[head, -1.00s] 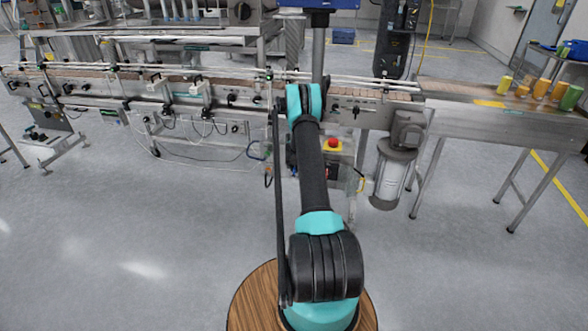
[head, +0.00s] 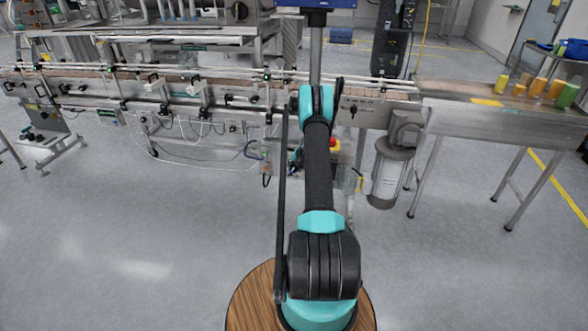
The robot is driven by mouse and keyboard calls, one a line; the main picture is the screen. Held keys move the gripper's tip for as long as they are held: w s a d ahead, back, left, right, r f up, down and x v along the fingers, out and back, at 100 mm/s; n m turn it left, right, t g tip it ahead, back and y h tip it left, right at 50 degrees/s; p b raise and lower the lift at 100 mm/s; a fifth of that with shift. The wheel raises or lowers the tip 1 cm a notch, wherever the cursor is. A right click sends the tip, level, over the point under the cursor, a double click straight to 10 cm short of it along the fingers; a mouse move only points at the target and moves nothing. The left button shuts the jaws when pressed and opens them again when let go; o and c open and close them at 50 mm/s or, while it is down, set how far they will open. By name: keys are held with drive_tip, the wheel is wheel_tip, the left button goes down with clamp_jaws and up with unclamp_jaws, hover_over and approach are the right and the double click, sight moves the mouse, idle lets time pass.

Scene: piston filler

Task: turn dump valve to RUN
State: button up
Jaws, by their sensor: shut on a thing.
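My arm reaches from the wooden-topped base toward the conveyor, and its turquoise far joint (head: 315,104) stands in front of the conveyor's front side. My gripper does not show; it seems to be hidden beyond this joint. A small dark piece shows just right of the joint's top, and I cannot tell what it is. I cannot pick out the dump valve or its RUN mark. A dark round knob (head: 241,11) shows on the steel machine (head: 200,32) at the top, but I cannot tell if it is the valve.
The long conveyor (head: 190,98) crosses the view. A motor (head: 390,172) hangs below it right of my arm. A red button (head: 335,145) is partly hidden by my arm. Yellow and green cups (head: 538,88) stand at the far right. The grey floor (head: 140,235) in front is clear.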

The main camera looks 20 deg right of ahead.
drive_tip(key=o, duration=1.2)
drive_tip(key=shift+c, duration=0.2)
drive_tip(key=v, duration=1.2)
drive_tip(key=shift+w, duration=0.1)
